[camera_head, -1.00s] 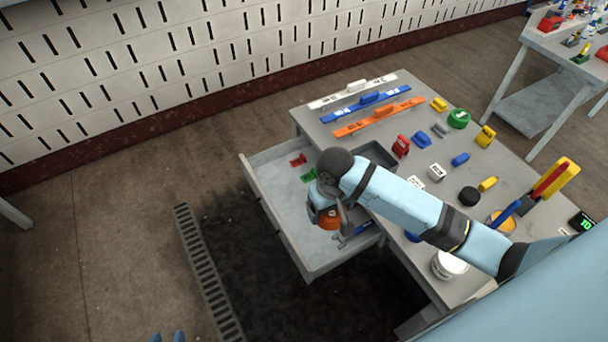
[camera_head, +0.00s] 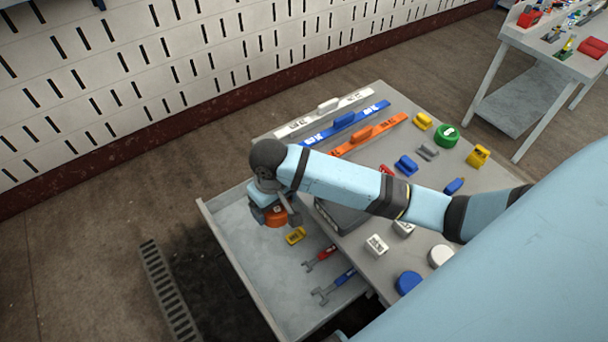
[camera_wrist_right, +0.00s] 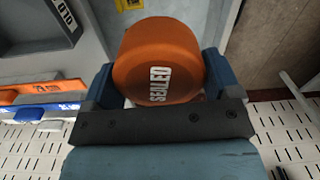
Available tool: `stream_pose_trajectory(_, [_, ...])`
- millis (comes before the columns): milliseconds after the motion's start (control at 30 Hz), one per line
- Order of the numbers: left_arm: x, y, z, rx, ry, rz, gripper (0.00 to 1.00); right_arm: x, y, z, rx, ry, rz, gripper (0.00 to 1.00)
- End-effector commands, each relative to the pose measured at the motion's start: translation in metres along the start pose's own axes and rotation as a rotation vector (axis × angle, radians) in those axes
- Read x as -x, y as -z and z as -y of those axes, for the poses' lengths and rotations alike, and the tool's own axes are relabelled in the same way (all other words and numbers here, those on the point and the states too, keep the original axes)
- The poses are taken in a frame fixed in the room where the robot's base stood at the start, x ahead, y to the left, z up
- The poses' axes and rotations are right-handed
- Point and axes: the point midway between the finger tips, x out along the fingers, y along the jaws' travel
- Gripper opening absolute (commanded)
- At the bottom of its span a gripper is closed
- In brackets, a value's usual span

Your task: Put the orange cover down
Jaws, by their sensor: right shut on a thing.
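The orange cover (camera_wrist_right: 160,62) is a round cap with white lettering on its side. My right gripper (camera_wrist_right: 158,80) is shut on it, with a blue finger on each side in the right wrist view. In the head view the orange cover (camera_head: 275,215) hangs under my right wrist. My right gripper (camera_head: 270,208) is there over the open drawer (camera_head: 250,262), near its back end. The cover looks held above the drawer floor, though the height is hard to tell. My left gripper is not in view.
The drawer holds a yellow block (camera_head: 295,235), a red wrench (camera_head: 320,258) and a blue wrench (camera_head: 335,285). The table (camera_head: 385,262) beside it carries long bars, a green cap (camera_head: 446,135), a blue cap (camera_head: 408,283) and several blocks. The drawer's left part is clear.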

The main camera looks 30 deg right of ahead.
Motion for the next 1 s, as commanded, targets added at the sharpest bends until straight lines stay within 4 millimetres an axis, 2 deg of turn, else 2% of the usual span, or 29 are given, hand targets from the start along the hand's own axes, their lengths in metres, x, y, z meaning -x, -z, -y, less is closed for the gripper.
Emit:
stream_pose_trajectory(33, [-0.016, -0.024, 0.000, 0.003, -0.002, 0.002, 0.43, -0.019, 0.011, 0.011, 0.036, -0.002, -0.006, 0.61])
stream_pose_trajectory(233, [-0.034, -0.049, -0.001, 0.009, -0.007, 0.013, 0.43, -0.030, 0.031, 0.041, 0.134, -0.015, 0.000, 0.61])
stream_pose_trajectory(367, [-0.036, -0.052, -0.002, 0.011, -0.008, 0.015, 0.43, -0.035, 0.035, 0.047, 0.159, -0.022, 0.003, 0.61])
stream_pose_trajectory(467, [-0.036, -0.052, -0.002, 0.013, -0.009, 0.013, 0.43, -0.052, 0.034, 0.047, 0.161, -0.023, 0.007, 0.61])
stream_pose_trajectory(800, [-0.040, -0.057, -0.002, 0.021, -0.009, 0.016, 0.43, -0.142, 0.033, 0.045, 0.160, -0.024, 0.008, 0.61])
stream_pose_trajectory(1000, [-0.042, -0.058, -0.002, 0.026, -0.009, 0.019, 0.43, -0.178, 0.034, 0.044, 0.161, -0.023, 0.005, 0.61])
